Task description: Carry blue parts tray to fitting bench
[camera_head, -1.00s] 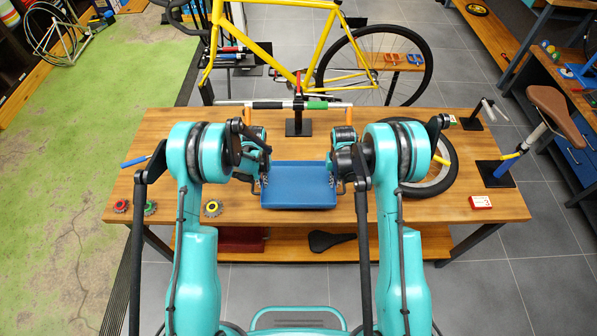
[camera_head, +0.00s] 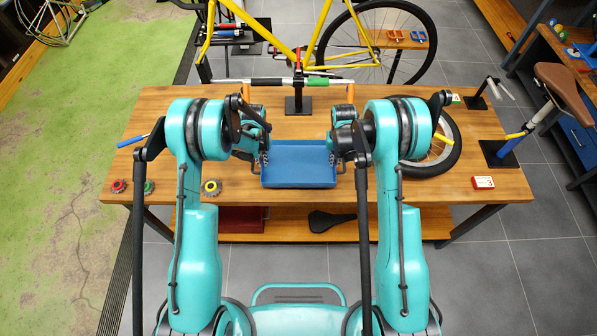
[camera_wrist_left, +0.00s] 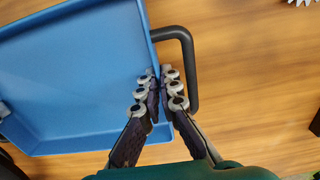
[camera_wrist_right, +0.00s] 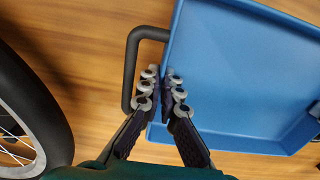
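The blue parts tray (camera_head: 298,183) is level and looks empty, over the front middle of the wooden bench (camera_head: 400,187). I cannot tell whether it rests on the wood or is slightly raised. My left gripper (camera_head: 262,155) is at its left side and my right gripper (camera_head: 338,155) at its right side. In the left wrist view, the left gripper's fingers (camera_wrist_left: 161,90) are shut across the wall of the tray (camera_wrist_left: 75,75), inside the black handle (camera_wrist_left: 190,70). In the right wrist view, the right gripper's fingers (camera_wrist_right: 163,92) pinch the opposite wall likewise, beside its handle (camera_wrist_right: 130,70).
A work stand (camera_head: 298,104) is behind the tray, with a yellow bicycle (camera_head: 270,35) beyond. A loose wheel (camera_head: 447,155) lies right of my right arm. Small round parts (camera_head: 211,187) sit at front left, a red-white box (camera_head: 483,182) at front right.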

